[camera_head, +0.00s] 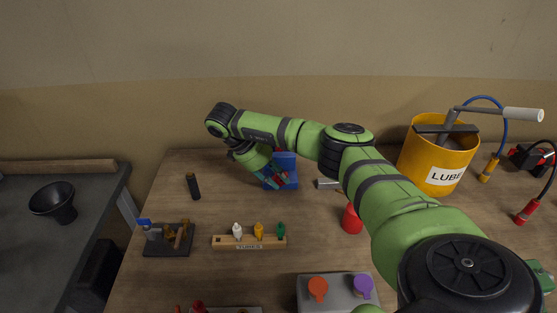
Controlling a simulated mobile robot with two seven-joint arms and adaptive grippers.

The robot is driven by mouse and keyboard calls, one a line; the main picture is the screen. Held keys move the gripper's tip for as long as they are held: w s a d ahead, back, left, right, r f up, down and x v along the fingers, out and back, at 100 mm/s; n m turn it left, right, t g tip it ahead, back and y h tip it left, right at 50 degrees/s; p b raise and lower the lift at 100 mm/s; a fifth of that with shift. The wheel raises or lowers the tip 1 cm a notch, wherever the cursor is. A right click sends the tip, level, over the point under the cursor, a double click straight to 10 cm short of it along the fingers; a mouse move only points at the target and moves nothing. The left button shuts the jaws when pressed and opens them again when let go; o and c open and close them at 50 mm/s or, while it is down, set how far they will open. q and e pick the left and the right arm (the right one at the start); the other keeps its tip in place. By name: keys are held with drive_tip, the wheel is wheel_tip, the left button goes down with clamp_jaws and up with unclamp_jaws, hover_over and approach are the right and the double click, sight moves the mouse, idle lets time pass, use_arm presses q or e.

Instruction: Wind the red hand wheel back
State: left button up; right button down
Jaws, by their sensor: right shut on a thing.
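My right gripper (274,180) reaches down at the blue stand (286,162) near the back middle of the bench. It is shut on a small red part there, which looks like the red hand wheel. The fingers and wrist cover most of that part, so its shape and turn cannot be told. The blue stand shows behind and to the right of the fingers. My left gripper is not in view.
My right arm crosses above the bench's right half. A yellow LUBE bucket (439,165) stands at the back right, a red can (352,219) near the arm. A wooden TUBES rack (249,242) and a black cylinder (193,186) stand left. A black funnel (54,201) is on the side table.

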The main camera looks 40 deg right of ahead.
sight(275, 180)
drive_tip(key=shift+w+a+f+g+h, duration=0.1)
drive_tip(key=shift+f+g+h, duration=0.05)
drive_tip(key=shift+g+h, duration=0.6)
drive_tip(key=shift+a+f+g+h, duration=0.1)
drive_tip(key=shift+g+h, duration=0.45)
drive_tip(key=shift+h, duration=0.3)
drive_tip(key=c, duration=1)
unclamp_jaws()
drive_tip(key=shift+c, duration=0.2)
drive_tip(key=shift+d, duration=0.1)
drive_tip(key=shift+w+r, duration=0.2)
drive_tip(key=shift+r, duration=0.6)
drive_tip(key=r, duration=0.8)
drive_tip(key=shift+s+r, duration=0.15)
drive_tip(key=shift+s, duration=0.05)
